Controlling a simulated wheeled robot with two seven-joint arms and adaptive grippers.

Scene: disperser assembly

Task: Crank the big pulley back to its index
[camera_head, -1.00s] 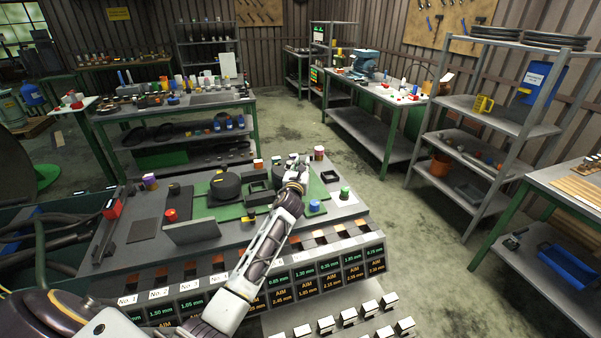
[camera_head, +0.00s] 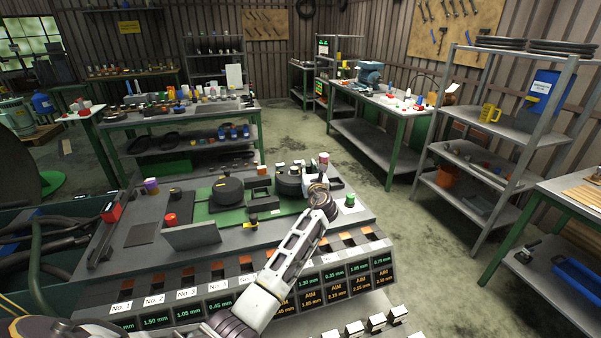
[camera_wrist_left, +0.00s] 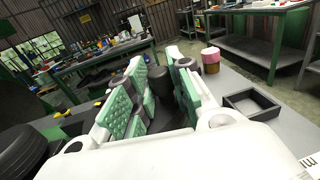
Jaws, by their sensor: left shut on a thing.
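Two black round pulleys stand on the green plate (camera_head: 215,214) of the bench in the head view. One pulley (camera_head: 227,190) is left of centre; the other (camera_head: 288,182) is close beside my left gripper (camera_head: 319,184). I cannot tell for sure which is the big one. In the wrist view a large black round part (camera_wrist_left: 22,145) fills the left edge. My left gripper's green-padded fingers are shut around an upright dark cylinder, seemingly the crank handle (camera_wrist_left: 160,84). Any index mark is too small to make out. My right gripper is not in view.
A red-topped cylinder (camera_head: 323,159) stands just behind my left gripper. A black open tray (camera_wrist_left: 252,104) is right of the fingers in the wrist view. A grey upright plate (camera_head: 191,235) and a red knob (camera_head: 171,220) stand at the left. Numbered displays line the front.

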